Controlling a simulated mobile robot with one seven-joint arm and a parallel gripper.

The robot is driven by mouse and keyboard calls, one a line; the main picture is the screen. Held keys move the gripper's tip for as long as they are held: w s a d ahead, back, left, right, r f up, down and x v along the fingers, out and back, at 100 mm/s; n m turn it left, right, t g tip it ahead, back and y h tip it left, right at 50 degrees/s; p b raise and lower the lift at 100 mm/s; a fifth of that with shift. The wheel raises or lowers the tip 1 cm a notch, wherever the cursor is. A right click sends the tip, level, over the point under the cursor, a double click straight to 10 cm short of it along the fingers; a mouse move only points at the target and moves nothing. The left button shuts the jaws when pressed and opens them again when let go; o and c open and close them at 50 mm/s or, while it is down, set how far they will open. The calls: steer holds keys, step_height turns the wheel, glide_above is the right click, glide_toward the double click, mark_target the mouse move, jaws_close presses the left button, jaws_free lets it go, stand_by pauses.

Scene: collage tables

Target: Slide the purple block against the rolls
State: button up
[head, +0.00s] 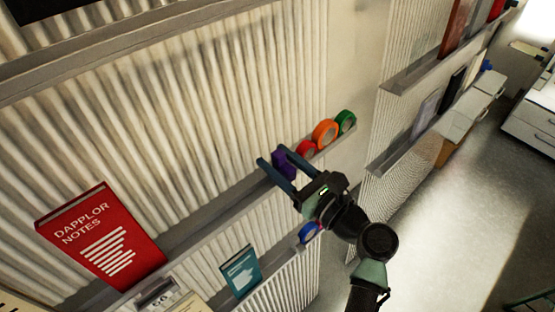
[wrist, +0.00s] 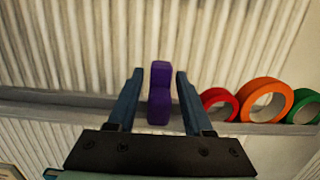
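The purple block (wrist: 159,93) stands upright on the narrow wall shelf. It also shows in the head view (head: 280,164), partly hidden by a finger. My gripper (wrist: 154,84) is open, with one blue finger on each side of the block and a visible gap on both sides. In the head view my gripper (head: 272,160) reaches the shelf from the front right. The rolls stand on the same shelf to the right of the block: a red roll (wrist: 220,104), an orange roll (wrist: 264,101) and a green roll (wrist: 304,107). The right finger is between the block and the red roll.
The shelf (wrist: 55,97) is a narrow ledge on a corrugated wall. A red book (head: 100,237) stands to the left in the head view. A lower shelf holds a teal book (head: 240,271) and a blue roll (head: 309,232). The shelf left of the block is clear.

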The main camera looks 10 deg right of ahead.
stand_by(0.3)
steer(key=b+v, duration=0.3)
steer(key=v, duration=1)
steer(key=shift+b, duration=0.35)
